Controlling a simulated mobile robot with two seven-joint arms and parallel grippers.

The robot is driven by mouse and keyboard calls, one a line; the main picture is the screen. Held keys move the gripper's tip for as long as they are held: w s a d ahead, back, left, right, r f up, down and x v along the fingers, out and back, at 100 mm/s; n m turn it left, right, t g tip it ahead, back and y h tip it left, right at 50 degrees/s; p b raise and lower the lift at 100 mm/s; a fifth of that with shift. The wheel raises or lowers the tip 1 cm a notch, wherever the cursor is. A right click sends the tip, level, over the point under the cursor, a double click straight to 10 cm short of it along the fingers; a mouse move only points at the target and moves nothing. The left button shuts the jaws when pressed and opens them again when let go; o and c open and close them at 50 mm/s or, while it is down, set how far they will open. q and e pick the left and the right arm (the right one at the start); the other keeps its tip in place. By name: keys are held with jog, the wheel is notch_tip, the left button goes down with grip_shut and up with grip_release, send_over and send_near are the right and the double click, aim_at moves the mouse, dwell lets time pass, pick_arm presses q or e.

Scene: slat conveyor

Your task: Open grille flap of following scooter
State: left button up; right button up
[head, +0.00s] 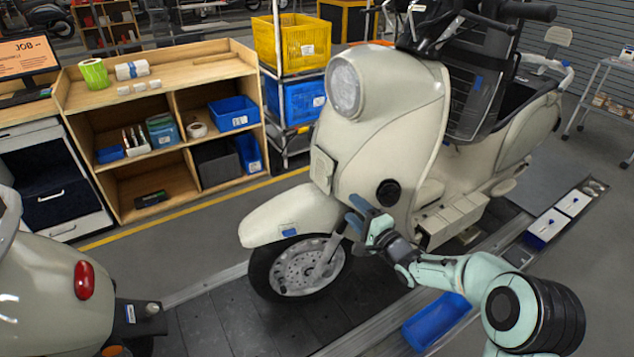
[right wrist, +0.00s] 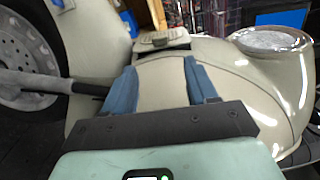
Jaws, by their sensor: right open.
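The following scooter (head: 390,110), cream, stands upright on the conveyor with its round headlight and front wheel toward the left. Its grille flap (head: 322,170) is a small cream panel low on the front, above the front mudguard; it appears closed. The flap also shows in the right wrist view (right wrist: 162,39), beyond the fingertips. My right gripper (head: 355,213) is open and empty beside the front wheel and mudguard, below and right of the flap. In the right wrist view its two blue fingers (right wrist: 161,82) are spread before the cream bodywork, apart from the flap. My left gripper is out of view.
Another scooter (head: 45,270) with a red tail light stands at the left. A blue bin (head: 437,322) lies below my right arm. A wooden shelf (head: 160,90) and a rack with yellow (head: 290,45) and blue crates stand behind. The floor between the scooters is clear.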

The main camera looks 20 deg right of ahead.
aim_at(327, 183)
jog(key=w+p, duration=0.1)
jog(key=w, duration=0.3)
jog(key=w+a+p, duration=0.1)
jog(key=w, duration=0.2)
jog(key=w+p, duration=0.1)
jog(key=w, duration=0.3)
jog(key=shift+w+a+r+p, duration=0.15)
jog(key=shift+w+a+p, duration=0.1)
jog(key=shift+w+p, duration=0.1)
jog(key=shift+w+a+f, duration=0.1)
jog(key=shift+w+f, duration=0.1)
jog(key=shift+w, duration=0.4)
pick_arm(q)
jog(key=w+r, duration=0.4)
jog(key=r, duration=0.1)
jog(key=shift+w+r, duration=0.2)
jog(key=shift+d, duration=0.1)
pick_arm(e)
jog(key=shift+s, duration=0.1)
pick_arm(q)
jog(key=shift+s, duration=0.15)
pick_arm(e)
grip_shut()
